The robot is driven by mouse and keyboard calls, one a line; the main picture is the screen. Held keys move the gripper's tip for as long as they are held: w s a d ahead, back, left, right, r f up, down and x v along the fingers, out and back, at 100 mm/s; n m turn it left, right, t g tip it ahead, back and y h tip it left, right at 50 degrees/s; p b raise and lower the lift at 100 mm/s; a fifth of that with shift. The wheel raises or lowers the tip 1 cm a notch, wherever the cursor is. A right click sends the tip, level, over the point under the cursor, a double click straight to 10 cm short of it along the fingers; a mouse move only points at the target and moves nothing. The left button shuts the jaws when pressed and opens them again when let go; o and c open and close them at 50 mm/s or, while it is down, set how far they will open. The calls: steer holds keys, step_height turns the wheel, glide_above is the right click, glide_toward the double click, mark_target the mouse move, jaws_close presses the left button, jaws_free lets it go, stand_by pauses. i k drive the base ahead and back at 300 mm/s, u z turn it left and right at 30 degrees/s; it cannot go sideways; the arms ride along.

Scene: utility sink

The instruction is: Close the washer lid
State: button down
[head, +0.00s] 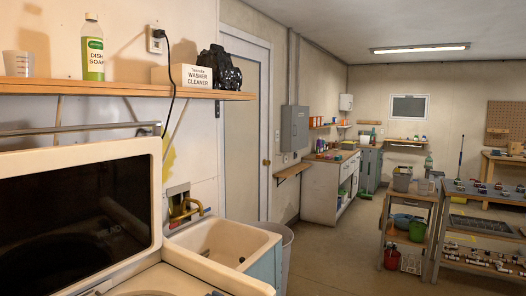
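The washer lid (75,215) stands raised at the left of the head view. It has a cream frame around a dark, glossy panel, and its left part is cut off by the picture edge. The cream washer top (185,281) shows below and to the right of the lid, at the bottom edge. Part of a rounded opening rim shows there; most of the washer is out of the picture. My gripper is not seen in this view.
A utility sink (225,243) with a brass faucet (183,208) stands right beside the washer. A wooden shelf (120,88) above the lid holds dish soap (92,50), a cup and a washer cleaner box (183,75). Open floor (335,255) lies to the right, before metal racks.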

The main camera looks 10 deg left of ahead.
mark_target(73, 216)
steer(key=z, duration=0.3)
steer(key=i, duration=3.05)
steer(key=u, duration=3)
steer(key=i, duration=0.95)
steer(key=z, duration=0.1)
